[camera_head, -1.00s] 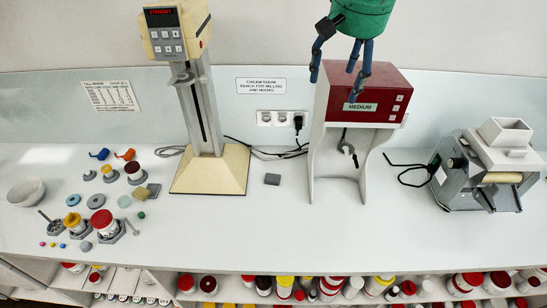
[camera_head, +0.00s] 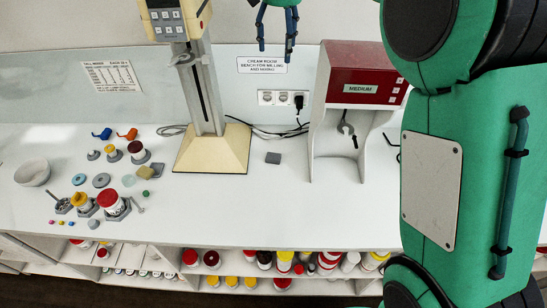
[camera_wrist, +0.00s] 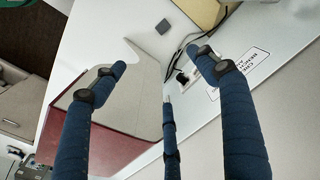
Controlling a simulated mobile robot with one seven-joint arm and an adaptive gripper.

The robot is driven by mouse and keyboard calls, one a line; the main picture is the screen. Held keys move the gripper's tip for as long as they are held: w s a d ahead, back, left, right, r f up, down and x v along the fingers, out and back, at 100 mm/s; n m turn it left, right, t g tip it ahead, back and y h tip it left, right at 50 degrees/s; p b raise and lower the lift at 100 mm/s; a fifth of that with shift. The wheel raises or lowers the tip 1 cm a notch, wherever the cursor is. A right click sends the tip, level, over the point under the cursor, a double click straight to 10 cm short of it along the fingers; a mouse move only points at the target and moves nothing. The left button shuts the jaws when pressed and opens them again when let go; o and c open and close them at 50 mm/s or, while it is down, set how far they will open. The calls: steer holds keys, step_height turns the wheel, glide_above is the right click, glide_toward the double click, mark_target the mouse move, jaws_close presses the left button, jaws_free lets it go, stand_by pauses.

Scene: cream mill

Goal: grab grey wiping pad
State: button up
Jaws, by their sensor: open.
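The grey wiping pad (camera_head: 273,158) looks like a small dark grey block lying flat on the white bench, between the mixer stand's cream base and the red-topped machine. It also shows in the wrist view (camera_wrist: 162,26) near the top middle, beyond my fingertips. My gripper (camera_head: 276,44) is at the top of the head view, in the air above and well apart from the pad. In the wrist view my gripper (camera_wrist: 160,62) has its dark blue fingers spread wide, with nothing between them.
The cream stand (camera_head: 212,148) is left of the pad and the red-topped machine (camera_head: 366,75) is right of it. Black cables (camera_head: 265,131) run behind the pad. Jars and small parts crowd the bench's left side. The bench in front of the pad is clear.

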steer(key=shift+w+a+f, duration=1)
steer(key=shift+w+a, duration=0.05)
glide_above(273, 156)
step_height(273, 156, down, 35)
steer(key=shift+d+r, duration=0.15)
steer(key=shift+r, duration=0.05)
steer(key=shift+s, duration=0.1)
steer(key=shift+f, duration=4.3)
steer(key=shift+f, duration=0.1)
steer(key=shift+f, duration=2.5)
steer(key=c, duration=1)
